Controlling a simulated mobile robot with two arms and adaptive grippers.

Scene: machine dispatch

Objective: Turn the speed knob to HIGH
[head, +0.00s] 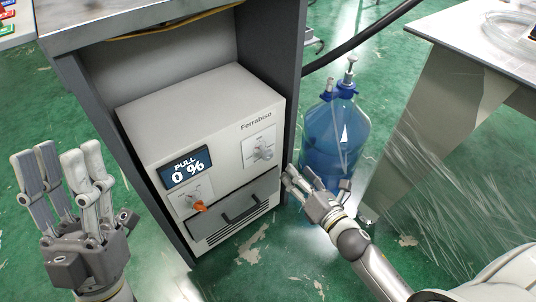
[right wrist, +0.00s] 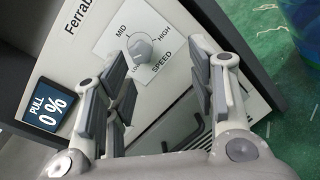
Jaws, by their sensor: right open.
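The speed knob (head: 263,152) is a grey dial on a white plate at the upper right of the machine's front. In the right wrist view the knob (right wrist: 141,48) sits among the words LOW, MID, HIGH and SPEED. Its pointer seems to be on the LOW side, but a finger covers part of the plate. My right gripper (head: 303,185) is open and empty, in front of the machine's right side. In its wrist view, the fingers (right wrist: 160,75) stand apart on either side of the knob, not touching it. My left gripper (head: 64,165) is open and empty at the far left.
The white machine (head: 205,100) sits in a dark cabinet (head: 290,70). Its display (head: 186,168) reads PULL 0 %. Below are an orange knob (head: 199,206) and a drawer with a dark handle (head: 243,208). A blue water bottle (head: 335,135) stands right of the cabinet.

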